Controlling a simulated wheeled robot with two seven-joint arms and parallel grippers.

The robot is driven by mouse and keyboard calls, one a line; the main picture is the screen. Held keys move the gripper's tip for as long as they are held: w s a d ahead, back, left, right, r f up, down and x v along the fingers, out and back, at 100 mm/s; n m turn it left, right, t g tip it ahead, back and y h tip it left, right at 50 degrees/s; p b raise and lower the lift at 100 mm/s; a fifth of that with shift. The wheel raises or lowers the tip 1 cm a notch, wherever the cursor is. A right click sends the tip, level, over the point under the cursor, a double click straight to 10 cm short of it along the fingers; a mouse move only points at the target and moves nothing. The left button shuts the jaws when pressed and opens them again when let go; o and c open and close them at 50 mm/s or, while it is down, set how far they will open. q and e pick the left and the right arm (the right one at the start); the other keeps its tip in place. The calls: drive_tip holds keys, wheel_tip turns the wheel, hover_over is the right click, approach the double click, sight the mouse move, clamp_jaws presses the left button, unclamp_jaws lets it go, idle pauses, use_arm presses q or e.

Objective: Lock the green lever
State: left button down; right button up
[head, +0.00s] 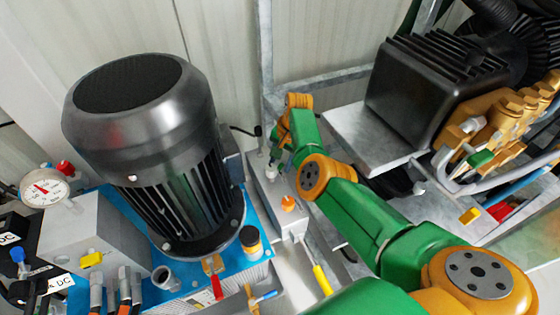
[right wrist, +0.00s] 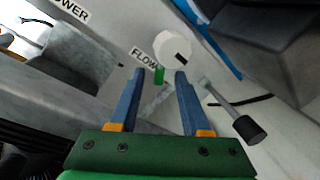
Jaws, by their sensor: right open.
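The green lever (right wrist: 159,75) is a short green piece under a pale round knob (right wrist: 174,47) beside a FLOW label (right wrist: 144,57) in the right wrist view. My right gripper (right wrist: 159,74) is open, with its blue fingertips on either side of the lever in the picture. I see no clear contact and cannot tell the remaining depth. In the head view my right gripper (head: 274,163) is small, at the end of my green and orange arm, over a grey box (head: 265,190). The lever cannot be made out there. My left gripper is not in view.
A black-tipped metal handle (right wrist: 248,129) stands close to the right finger. A large black motor (head: 150,140) stands left of my arm, and a black pump unit (head: 430,95) stands to the right. A POWER label (right wrist: 70,10) shows in the wrist view.

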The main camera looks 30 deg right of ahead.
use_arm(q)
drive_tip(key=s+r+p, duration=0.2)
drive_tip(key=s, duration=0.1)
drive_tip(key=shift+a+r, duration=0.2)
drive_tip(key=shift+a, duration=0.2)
use_arm(e)
drive_tip(key=r, duration=0.3)
drive_tip(key=s+r, duration=0.1)
drive_tip(key=r, duration=0.1)
drive_tip(key=shift+d+r, duration=0.25)
drive_tip(key=shift+r, duration=0.1)
